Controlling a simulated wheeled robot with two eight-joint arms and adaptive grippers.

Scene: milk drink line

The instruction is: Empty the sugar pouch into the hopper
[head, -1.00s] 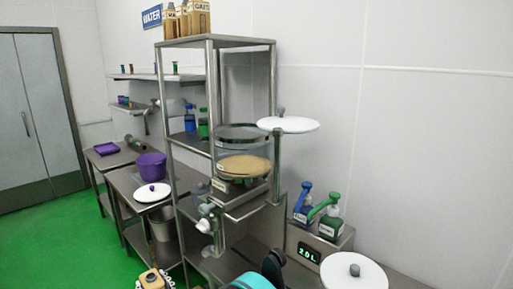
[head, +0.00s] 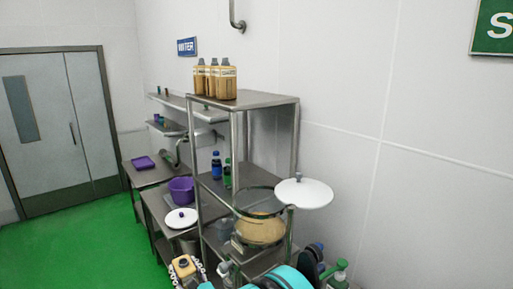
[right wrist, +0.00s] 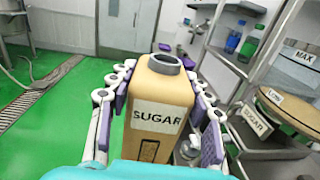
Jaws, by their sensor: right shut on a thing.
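The sugar pouch (right wrist: 160,100) is a tan container with a white SUGAR label and a grey round neck on top. It stands roughly upright between the purple-padded fingers of my right gripper (right wrist: 162,108), which is shut on it. In the head view the pouch (head: 184,268) shows at the bottom edge, left of and lower than the hopper. The hopper (head: 260,215) is a clear round vessel holding tan contents; its upper part looks open. In the right wrist view the hopper (right wrist: 292,105) is at the right, with MAX, LOW and SUGAR labels. My left gripper is not in view.
A white lid (head: 303,194) sits on a post beside the hopper. A steel rack (head: 236,115) rises behind, with several tan jugs (head: 217,80) on top. A purple bowl (head: 181,190) and another white lid (head: 181,218) are on the left tables. Green floor is clear at left.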

